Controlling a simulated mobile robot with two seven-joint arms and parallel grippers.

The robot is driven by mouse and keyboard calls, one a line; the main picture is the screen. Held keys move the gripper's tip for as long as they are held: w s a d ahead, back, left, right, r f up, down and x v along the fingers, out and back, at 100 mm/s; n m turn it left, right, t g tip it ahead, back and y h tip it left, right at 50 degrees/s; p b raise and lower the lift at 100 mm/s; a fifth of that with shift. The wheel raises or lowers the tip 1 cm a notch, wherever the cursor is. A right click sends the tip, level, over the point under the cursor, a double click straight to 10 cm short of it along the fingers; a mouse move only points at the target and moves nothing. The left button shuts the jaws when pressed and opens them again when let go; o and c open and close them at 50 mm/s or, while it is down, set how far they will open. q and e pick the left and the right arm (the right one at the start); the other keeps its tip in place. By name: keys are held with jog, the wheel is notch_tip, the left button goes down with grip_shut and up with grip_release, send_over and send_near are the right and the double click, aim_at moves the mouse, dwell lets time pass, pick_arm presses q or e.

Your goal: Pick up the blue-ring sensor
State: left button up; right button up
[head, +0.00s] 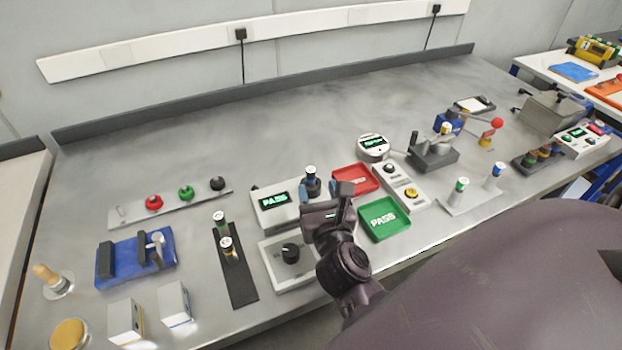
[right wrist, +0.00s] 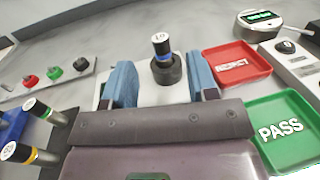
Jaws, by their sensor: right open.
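A blue-ring sensor (head: 311,171) stands upright in a dark round socket on the white tester with a green PASS display (head: 275,200). In the right wrist view the sensor (right wrist: 161,44) shows a white top, black body and blue band, in its black socket (right wrist: 166,71). My right gripper (head: 322,193) is open, close beside the tester. In the right wrist view its two blue-padded fingers (right wrist: 160,68) stand on either side of the sensor and socket, with gaps on both sides. My left gripper is not in view.
A red REJECT tray (head: 340,173) and a green PASS tray (head: 398,229) lie right of the tester. A box with a black knob (head: 271,262) is in front of it. A dark strip with two sensors (head: 237,290) lies left. The bench behind is clear.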

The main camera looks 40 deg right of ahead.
aim_at(312, 174)
jog(key=shift+x, duration=3.55)
jog(key=shift+f, duration=0.15)
jog(key=shift+c, duration=0.4)
grip_shut()
